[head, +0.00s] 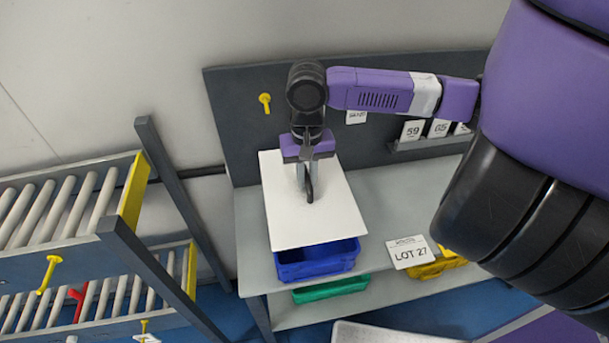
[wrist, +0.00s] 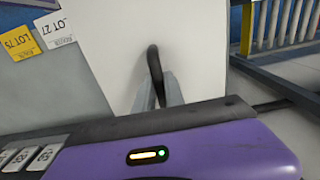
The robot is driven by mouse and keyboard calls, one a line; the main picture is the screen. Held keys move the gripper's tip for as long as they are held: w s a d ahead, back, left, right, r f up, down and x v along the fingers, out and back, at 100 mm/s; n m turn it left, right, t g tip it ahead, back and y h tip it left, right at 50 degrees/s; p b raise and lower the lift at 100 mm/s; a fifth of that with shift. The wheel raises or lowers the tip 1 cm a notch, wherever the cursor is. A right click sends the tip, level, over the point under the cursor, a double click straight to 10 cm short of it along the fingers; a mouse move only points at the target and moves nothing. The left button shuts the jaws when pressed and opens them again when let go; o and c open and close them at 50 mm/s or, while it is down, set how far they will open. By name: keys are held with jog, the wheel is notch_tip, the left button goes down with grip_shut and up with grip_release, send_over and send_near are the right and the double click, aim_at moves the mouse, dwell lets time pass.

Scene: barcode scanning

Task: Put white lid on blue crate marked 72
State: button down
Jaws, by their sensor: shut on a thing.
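The white lid (head: 315,215) is a flat panel with a black loop handle (head: 310,188) in its middle. It lies over the blue crate (head: 318,262), and the crate's front wall shows below the lid's near edge. I cannot tell whether the lid rests on the rim or hangs just above it. The crate's number is not readable. My gripper (head: 304,178) is over the lid, shut on its handle. In the wrist view the fingers (wrist: 160,92) close around the black handle, with the white lid (wrist: 195,45) filling the middle.
The crate stands on a grey bench (head: 385,200) with a dark back panel. A "LOT 27" card (head: 408,252) lies to the right. A green crate (head: 330,288) and a yellow crate (head: 436,268) are lower down. A roller rack (head: 75,215) stands left. The bench right of the lid is mostly clear.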

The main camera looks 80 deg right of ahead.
jog(key=shift+f+b, duration=3.15)
jog(key=shift+f, duration=0.75)
jog(key=c, duration=1.3)
grip_release()
jog(key=shift+c, duration=0.2)
notch_tip(320, 180, up, 9)
jog(key=p, duration=0.8)
jog(key=shift+p, duration=0.4)
